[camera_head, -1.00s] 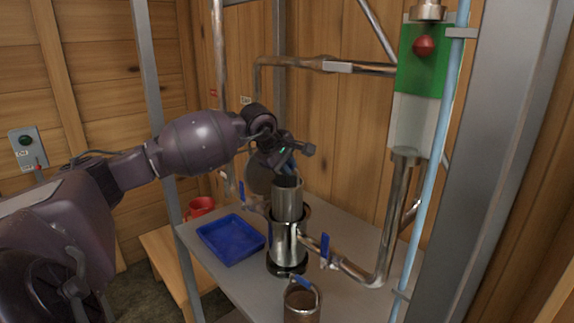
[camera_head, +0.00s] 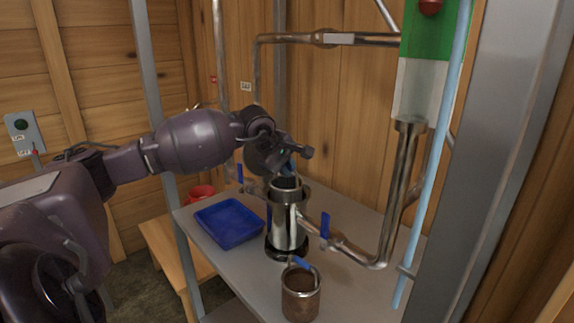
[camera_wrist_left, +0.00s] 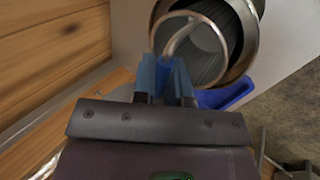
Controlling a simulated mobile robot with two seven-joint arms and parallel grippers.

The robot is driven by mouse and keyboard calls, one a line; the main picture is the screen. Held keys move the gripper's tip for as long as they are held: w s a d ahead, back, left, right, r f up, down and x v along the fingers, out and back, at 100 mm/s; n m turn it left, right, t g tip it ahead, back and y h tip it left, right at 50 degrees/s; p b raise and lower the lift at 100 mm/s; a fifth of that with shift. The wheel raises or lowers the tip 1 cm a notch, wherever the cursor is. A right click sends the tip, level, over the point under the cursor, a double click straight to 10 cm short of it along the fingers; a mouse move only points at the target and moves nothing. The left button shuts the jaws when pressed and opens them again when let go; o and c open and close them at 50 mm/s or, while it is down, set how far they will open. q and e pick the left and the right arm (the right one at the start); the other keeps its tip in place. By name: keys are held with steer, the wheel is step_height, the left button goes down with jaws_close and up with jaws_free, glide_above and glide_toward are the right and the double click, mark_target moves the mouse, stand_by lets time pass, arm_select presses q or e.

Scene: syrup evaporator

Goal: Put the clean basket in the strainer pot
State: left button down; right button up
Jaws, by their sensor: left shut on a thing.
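The strainer pot (camera_head: 285,230) is a shiny steel cylinder with a dark base, upright on the grey shelf between pipes. The clean basket (camera_head: 287,184), a grey cylinder, is mostly down inside it, with only its top showing above the rim. My left gripper (camera_head: 288,166) is above the pot, shut on the basket's handle. In the left wrist view the gripper's blue fingertips (camera_wrist_left: 166,80) pinch the handle. The basket (camera_wrist_left: 203,62) sits within the pot's round rim (camera_wrist_left: 252,48) there. How deep it sits is hidden. My right gripper is not in view.
A brown-stained basket (camera_head: 300,302) with a blue handle grip stands on the shelf (camera_head: 355,292) in front of the pot. A blue tray (camera_head: 229,222) lies to the left, with a red mug (camera_head: 201,192) behind it. Blue-handled valves (camera_head: 325,224) and pipes flank the pot.

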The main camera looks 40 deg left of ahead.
mark_target(285, 182)
arm_select(q)
steer(key=shift+f+b, duration=0.6)
steer(key=shift+f, duration=0.6)
steer(key=shift+f+b, duration=0.6)
steer(key=shift+f, duration=0.9)
steer(key=shift+f+b, duration=0.1)
steer(key=shift+b, duration=0.2)
steer(key=shift+f, duration=0.15)
